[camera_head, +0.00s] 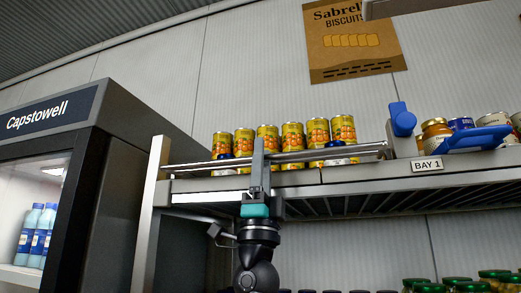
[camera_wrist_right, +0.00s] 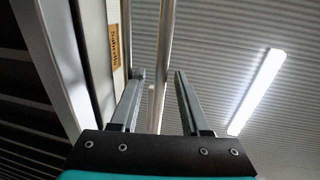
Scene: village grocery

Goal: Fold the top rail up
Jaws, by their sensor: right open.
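The metal top rail (camera_head: 340,152) runs along the front edge of the upper shelf (camera_head: 380,185), low in front of the cans. It also shows in the right wrist view (camera_wrist_right: 166,50), running up the picture between the finger lines. My right gripper (camera_head: 259,158) comes up from below, its fingers upright in front of the rail. In the wrist view the gripper (camera_wrist_right: 159,75) is open with its fingers apart. I cannot tell whether the rail lies between the fingers in depth or touches them. My left gripper is not in view.
Several yellow cans (camera_head: 292,140) stand behind the rail. To the right are jars (camera_head: 436,133), a blue handle-like part (camera_head: 402,120), a blue piece (camera_head: 475,138) and a BAY 1 label (camera_head: 426,165). A Capstowell fridge (camera_head: 55,112) stands left. Green-lidded jars (camera_head: 455,283) are below.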

